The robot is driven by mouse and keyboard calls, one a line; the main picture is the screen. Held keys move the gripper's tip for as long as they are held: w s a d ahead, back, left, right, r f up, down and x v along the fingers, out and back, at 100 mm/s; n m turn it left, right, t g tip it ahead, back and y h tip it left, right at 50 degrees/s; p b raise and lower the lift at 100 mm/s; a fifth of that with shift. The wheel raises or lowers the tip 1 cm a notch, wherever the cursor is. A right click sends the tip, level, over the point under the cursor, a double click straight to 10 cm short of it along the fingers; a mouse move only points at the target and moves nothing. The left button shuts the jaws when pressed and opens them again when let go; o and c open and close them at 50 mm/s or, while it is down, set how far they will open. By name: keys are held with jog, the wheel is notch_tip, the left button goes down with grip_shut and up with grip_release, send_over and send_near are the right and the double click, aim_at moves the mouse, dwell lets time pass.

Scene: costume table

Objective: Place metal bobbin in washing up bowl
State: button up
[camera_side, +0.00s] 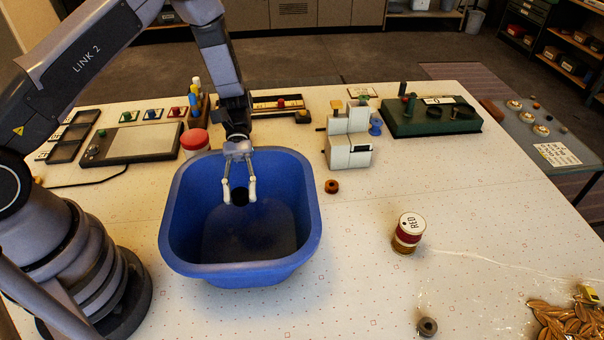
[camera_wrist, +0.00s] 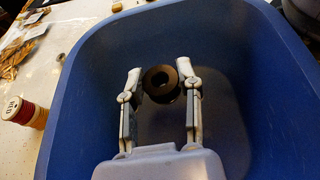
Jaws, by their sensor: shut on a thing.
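The blue washing up bowl (camera_side: 303,225) stands on the table in front of my arm, and its wall (camera_wrist: 85,85) fills much of the wrist view. My gripper (camera_side: 239,196) points down inside the bowl's opening, below the far rim. It is shut on a dark bobbin (camera_side: 240,197), held between the fingertips above the bowl's floor. In the wrist view my gripper (camera_wrist: 160,72) has this bobbin (camera_wrist: 161,84) between its fingers, with the centre hole facing the camera. It looks dark brown in the shade; its material is hard to tell. A grey bobbin (camera_side: 428,326) lies at the table's front.
An orange-brown bobbin (camera_side: 332,186) lies right of the bowl.

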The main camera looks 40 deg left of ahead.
jog(key=shift+f, duration=0.85)
jog(key=o, duration=1)
jog(key=shift+r, duration=3.5)
